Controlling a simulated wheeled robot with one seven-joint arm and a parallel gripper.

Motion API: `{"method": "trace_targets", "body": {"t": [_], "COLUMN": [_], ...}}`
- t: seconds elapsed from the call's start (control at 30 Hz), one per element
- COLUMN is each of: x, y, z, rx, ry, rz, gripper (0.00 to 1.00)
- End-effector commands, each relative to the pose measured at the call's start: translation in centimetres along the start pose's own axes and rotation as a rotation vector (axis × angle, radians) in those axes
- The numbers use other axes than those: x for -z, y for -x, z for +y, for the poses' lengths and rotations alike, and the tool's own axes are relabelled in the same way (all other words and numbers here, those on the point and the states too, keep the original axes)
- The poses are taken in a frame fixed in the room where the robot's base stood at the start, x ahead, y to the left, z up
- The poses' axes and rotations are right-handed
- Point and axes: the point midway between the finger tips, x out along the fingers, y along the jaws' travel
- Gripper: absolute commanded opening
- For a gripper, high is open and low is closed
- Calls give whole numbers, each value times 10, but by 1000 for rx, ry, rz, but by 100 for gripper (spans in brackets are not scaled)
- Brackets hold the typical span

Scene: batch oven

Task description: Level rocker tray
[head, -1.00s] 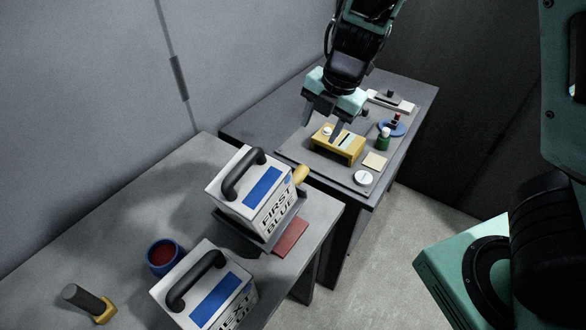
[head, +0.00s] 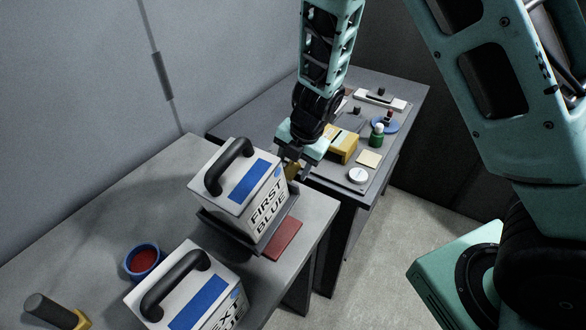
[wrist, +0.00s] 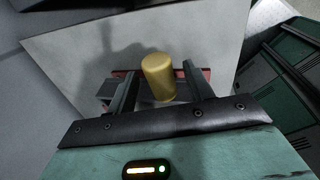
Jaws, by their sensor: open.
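A dark tray (head: 226,236) on the near table carries a white box marked FIRST BLUE (head: 240,190) with a black handle. Its exact tilt is hard to tell. A yellow knob (head: 291,171) is at the tray's far right side, partly hidden by my gripper (head: 294,158). In the wrist view the yellow knob (wrist: 158,78) stands between the two open fingers of my gripper (wrist: 160,88), with gaps visible on both sides. The knob looks free of the fingers.
A red pad (head: 282,240) lies beside the tray. A second white box (head: 192,290), a blue-rimmed cup (head: 142,261) and a dark-handled tool (head: 52,310) are on the near table. The far table holds a yellow block (head: 343,146), a green bottle (head: 376,134) and a white disc (head: 358,175).

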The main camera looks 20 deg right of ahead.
Motion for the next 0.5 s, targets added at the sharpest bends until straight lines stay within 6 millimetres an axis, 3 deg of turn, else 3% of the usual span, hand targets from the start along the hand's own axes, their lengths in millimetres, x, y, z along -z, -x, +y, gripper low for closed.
{"method": "trace_targets", "body": {"t": [0.33, 0.37, 0.5], "x": [0, 0, 0], "y": [-4, -4, -4], "z": [0, 0, 0], "rx": [0, 0, 0], "ry": [0, 0, 0], "rz": [0, 0, 0], "gripper": [52, 46, 7]}}
